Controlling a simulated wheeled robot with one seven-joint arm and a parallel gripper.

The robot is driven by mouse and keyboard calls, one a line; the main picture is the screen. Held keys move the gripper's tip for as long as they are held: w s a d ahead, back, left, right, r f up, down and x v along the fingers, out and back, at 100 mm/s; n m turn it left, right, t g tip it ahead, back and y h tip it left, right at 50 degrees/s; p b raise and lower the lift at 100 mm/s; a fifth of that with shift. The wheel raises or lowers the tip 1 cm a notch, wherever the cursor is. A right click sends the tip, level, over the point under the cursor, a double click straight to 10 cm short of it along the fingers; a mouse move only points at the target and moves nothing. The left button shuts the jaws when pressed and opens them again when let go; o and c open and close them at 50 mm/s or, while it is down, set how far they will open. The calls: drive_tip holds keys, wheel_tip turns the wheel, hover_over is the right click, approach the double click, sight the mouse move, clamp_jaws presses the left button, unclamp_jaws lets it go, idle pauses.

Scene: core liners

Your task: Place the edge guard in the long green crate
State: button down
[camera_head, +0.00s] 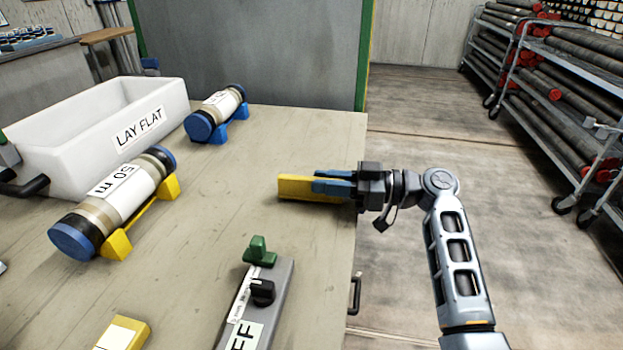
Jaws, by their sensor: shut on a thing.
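My gripper (335,187) is at the right edge of the table, its blue fingers shut on a yellow bar (296,188), which looks like the edge guard. The bar points left, roughly level, low over the tabletop; I cannot tell whether it touches the table. Part of it is hidden behind the fingers. I see no long green crate in this view. The open box on the table is a white bin (60,160) labelled "LAY FLAT", at the back left.
A labelled tube (124,198) lies on yellow cradles and another (217,111) on blue ones. A grey device (246,308) with a green piece (259,252) and a yellow block (121,335) are in front. The table (215,200) is clear mid-right. Racks (560,90) stand right.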

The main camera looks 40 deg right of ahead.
sight(311, 178)
drive_tip(key=x, duration=0.3)
drive_tip(key=shift+f, duration=0.35)
drive_tip(key=c, duration=1)
unclamp_jaws()
drive_tip(key=shift+r+p, duration=0.25)
drive_tip(key=shift+p, duration=0.3)
